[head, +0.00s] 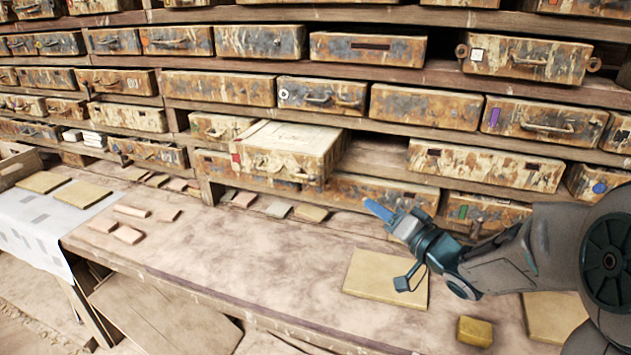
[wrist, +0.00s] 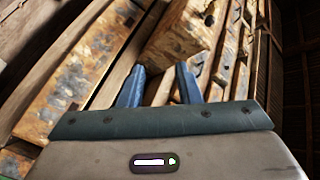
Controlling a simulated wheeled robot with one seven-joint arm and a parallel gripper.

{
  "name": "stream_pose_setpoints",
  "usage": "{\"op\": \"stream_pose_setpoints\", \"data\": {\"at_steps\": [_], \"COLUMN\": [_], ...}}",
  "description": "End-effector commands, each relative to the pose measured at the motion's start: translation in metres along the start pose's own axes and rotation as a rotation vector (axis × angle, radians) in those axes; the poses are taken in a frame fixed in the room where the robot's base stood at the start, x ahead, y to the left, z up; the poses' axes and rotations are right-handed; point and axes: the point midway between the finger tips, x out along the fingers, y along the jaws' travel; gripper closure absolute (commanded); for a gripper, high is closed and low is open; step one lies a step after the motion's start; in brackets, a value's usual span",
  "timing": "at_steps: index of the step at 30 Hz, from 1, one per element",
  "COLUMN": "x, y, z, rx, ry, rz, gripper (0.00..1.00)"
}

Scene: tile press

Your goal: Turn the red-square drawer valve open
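The red-square drawer (head: 290,150) juts out of the rack above the bench in the head view. It is a worn, pale and rusty box with a red square at the left of its front and a dark handle low on the front. No separate valve can be made out. My gripper (head: 378,211) is to the right of and below this drawer, apart from it. In the wrist view my gripper (wrist: 161,88) has its two blue fingers apart with nothing held between them. A rusty box end (wrist: 185,35) juts out beyond the fingers, probably the same drawer.
Shelves of similar rusty drawers fill the back, with a white-square drawer (head: 525,58) at upper right. The wooden bench (head: 230,255) holds small tiles and a larger tan slab (head: 385,278) below my gripper. The bench's middle left is mostly clear.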

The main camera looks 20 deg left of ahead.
Motion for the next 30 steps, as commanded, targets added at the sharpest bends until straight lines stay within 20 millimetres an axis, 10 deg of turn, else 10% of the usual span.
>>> {"op": "stream_pose_setpoints", "data": {"at_steps": [14,30], "x": [0.011,0.108], "y": [-0.041,-0.078], "z": [0.024,0.029], "rx": [0.253,0.252], "ry": [-0.097,-0.095], "rz": [-0.348,-0.346], "gripper": [0.69,0.69]}}
